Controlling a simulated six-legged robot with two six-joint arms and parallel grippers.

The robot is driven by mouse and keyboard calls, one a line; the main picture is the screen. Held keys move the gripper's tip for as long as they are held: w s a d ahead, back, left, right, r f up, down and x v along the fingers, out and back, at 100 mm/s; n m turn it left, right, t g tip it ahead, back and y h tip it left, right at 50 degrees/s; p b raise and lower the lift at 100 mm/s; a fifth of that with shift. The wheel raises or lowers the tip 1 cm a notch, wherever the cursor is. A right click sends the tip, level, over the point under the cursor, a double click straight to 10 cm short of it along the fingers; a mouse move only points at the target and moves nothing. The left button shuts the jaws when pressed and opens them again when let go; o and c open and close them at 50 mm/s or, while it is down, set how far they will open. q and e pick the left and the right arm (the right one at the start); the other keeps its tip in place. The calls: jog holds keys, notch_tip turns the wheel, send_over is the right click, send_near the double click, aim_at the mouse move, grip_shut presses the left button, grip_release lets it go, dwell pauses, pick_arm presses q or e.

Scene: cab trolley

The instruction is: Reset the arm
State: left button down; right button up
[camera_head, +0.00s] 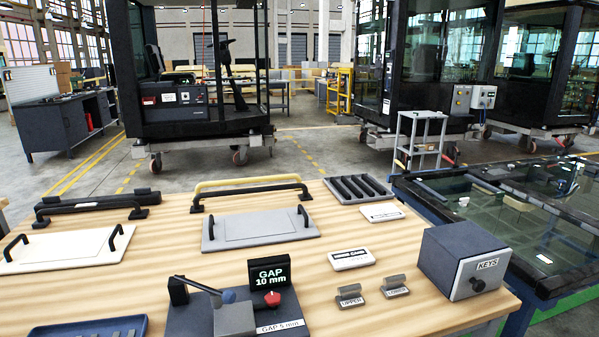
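Neither of my grippers shows in the head view, and no part of my arms can be made out. On the wooden table, a dark gauge block (187,318) stands at the bottom middle, cut off by the frame's lower edge. It carries a display (270,273) reading "GAP 10 mm", a red knob (272,299), a label (280,327) reading "GAP 5 mm", and a grey lever with a blue part (203,287).
The wooden table (340,215) bears flat panels with black handles (260,228), a dark slotted tray (357,189), a "KEYS" box (462,262), "UPPER" (350,296) and "LOWER" (395,287) pieces, and a blue tray (60,330). Glass panels (500,200) lie at right; cabs on trolleys stand behind.

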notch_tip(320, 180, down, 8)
jog(key=b, duration=0.7)
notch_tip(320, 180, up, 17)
jog(key=p, duration=1.7)
jog(key=shift+p, duration=0.3)
